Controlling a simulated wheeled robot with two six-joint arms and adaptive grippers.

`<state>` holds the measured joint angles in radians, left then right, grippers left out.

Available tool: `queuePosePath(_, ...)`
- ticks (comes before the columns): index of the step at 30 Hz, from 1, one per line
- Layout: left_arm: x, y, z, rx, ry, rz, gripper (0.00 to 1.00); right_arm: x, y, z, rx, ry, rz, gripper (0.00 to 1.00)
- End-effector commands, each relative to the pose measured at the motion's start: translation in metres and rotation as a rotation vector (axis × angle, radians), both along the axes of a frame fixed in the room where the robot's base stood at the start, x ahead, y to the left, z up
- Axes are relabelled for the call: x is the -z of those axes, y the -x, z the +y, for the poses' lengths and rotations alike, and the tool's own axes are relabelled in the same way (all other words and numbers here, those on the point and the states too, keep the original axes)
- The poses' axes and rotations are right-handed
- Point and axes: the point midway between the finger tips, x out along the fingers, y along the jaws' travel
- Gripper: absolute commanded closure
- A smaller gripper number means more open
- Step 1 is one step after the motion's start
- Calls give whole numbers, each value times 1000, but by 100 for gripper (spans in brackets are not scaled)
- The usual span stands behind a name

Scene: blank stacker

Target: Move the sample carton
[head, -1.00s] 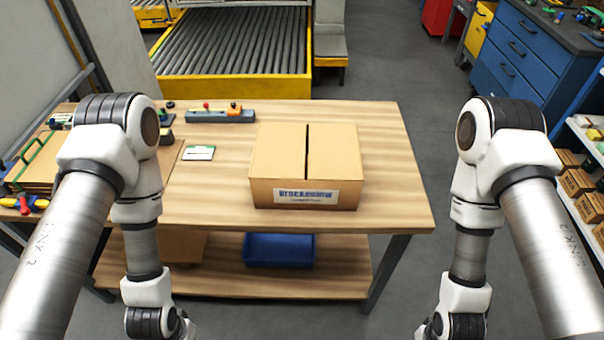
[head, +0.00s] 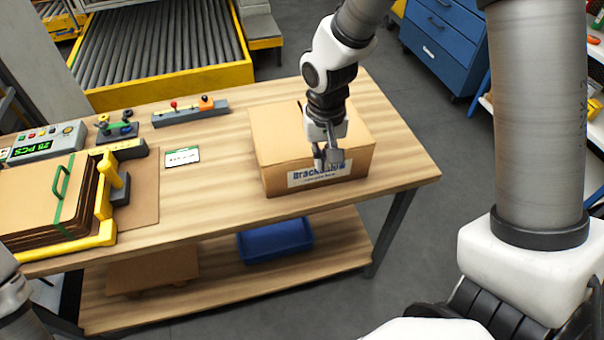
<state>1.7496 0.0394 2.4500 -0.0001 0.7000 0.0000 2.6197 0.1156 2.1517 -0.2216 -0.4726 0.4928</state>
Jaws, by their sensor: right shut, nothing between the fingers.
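The sample carton (head: 283,139) is a closed brown cardboard box with a printed label on its front face. It sits on the right part of the wooden table. My right gripper (head: 329,160) points down over the carton's front edge, in front of part of the label and top. It is shut and empty; whether it touches the carton I cannot tell. My left gripper is out of view; only a piece of the left arm shows at the lower left corner.
The wooden table (head: 222,180) holds a flat cardboard stack (head: 40,195) in a yellow frame, a counter display (head: 38,148), a small card (head: 182,157) and a button bar (head: 190,112). A blue bin (head: 275,240) stands on the lower shelf. A roller conveyor (head: 160,45) is behind.

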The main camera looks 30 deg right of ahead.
Motion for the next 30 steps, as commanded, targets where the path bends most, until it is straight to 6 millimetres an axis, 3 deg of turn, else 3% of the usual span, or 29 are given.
queuePosePath(5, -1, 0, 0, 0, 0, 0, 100, 21, 1, 0, 1, 0, 5, 100)
queuePosePath(16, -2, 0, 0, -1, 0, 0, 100, 102, 1, 0, -1, -1, 7, 100)
queuePosePath(22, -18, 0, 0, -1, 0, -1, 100, 97, -30, -11, 0, 0, 1, 100)
queuePosePath(30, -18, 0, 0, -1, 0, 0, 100, 99, -37, -14, 0, 0, 3, 100)
